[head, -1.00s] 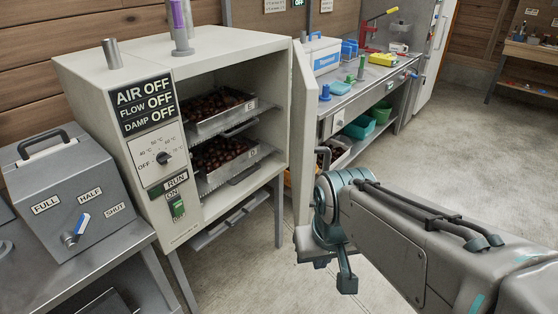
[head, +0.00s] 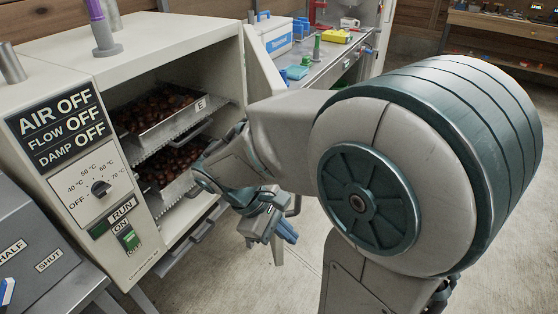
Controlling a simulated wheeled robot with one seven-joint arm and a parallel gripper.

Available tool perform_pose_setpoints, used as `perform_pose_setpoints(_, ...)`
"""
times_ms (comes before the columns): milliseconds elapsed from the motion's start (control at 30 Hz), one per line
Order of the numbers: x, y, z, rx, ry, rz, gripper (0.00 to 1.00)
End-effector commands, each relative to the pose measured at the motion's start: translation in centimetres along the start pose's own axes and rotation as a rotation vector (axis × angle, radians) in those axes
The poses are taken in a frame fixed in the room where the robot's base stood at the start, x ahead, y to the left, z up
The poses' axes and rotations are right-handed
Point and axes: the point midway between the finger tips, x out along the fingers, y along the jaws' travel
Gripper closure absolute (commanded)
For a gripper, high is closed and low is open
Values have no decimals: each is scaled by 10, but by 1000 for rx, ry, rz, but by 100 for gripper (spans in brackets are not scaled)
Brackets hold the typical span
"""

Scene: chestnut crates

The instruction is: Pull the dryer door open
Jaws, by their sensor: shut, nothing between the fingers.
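The cream dryer (head: 180,45) stands at the left with its front open. Its door (head: 262,65) is swung out on the right side of the opening, and my arm hides its lower part. Two trays of chestnuts show inside, the upper tray (head: 160,130) and the lower tray (head: 180,193). My gripper (head: 277,232) is low in front of the opening, near the door's lower part. It looks shut and empty, pointing down to the right. Whether it touches the door cannot be told. The door handle is not clearly visible.
The dryer's control panel (head: 98,185) faces me at the left, beside a grey box (head: 30,245). Behind the door a bench (head: 335,60) holds a blue-and-white box (head: 272,32) and small items. My arm fills the right middle. Floor is open at far right.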

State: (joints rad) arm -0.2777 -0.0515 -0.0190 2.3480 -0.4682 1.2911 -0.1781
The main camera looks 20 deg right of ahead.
Motion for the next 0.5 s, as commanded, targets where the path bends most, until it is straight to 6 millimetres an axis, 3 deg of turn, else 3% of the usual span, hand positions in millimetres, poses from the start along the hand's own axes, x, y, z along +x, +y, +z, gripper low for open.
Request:
perform_pose_setpoints(133, -2, 17, -19, -246, -258, 177, 100)
perform_pose_setpoints(300, -20, 34, -50, -470, -536, 393, 100)
perform_pose_setpoints(500, -44, 38, -84, -608, -758, 582, 100)
